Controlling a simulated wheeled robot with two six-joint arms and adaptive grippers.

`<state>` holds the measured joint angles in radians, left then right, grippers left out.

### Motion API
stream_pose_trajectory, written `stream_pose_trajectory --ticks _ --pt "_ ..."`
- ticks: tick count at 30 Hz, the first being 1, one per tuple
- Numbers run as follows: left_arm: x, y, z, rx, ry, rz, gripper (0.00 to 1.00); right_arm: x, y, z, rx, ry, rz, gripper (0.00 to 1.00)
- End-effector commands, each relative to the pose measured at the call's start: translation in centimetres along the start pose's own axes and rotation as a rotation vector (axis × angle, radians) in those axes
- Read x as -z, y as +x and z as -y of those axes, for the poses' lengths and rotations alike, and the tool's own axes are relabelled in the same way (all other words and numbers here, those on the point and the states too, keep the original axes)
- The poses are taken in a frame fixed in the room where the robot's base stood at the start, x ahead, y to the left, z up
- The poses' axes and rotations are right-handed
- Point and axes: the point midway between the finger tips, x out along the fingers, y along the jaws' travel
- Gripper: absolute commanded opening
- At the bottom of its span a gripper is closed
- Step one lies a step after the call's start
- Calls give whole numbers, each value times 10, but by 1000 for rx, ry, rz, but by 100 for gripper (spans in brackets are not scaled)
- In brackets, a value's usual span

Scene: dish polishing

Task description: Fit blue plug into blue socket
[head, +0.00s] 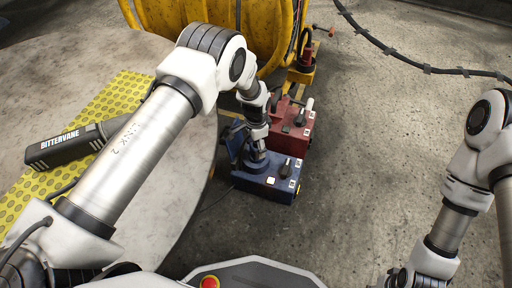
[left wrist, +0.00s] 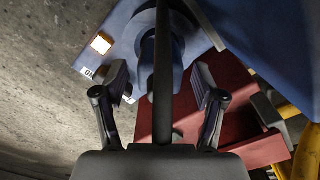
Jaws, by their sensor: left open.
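The blue socket box (head: 270,181) stands on the floor right of the round table, with a lit pale button and a black knob on top. In the left wrist view the box (left wrist: 120,35) carries a round blue fitting (left wrist: 148,60). I cannot tell whether this is the plug seated in the socket or the socket alone. My left gripper (head: 254,150) is over the box, pointing down. In its wrist view the open fingers (left wrist: 160,92) stand on either side, below the fitting, apart from it. A dark bar hides the middle.
A red box (head: 292,122) stands just behind the blue one. The table (head: 165,190) holds a yellow mat (head: 25,195) and a grey BITTERVANE tool (head: 70,146). Floor at right is clear, with a dark cable (head: 400,55) farther back.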

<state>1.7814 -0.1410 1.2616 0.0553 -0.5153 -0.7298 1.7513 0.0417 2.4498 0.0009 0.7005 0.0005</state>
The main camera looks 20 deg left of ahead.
Motion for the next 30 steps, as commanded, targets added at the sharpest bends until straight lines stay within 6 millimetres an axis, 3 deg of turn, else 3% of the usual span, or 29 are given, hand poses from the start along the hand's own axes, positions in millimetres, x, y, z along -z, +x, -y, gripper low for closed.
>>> stream_pose_trajectory --ticks 1,3,9,30 --pt "0 -24 0 2 0 -1 70 0 -18 0 0 -2 1 40" --pt "0 -43 0 1 0 0 70 -1 -28 0 0 -3 2 40" --pt "0 -79 0 0 -1 0 70 -1 -46 1 0 -3 2 40" --pt "0 -84 0 0 0 1 70 -1 -46 1 0 -3 2 40"
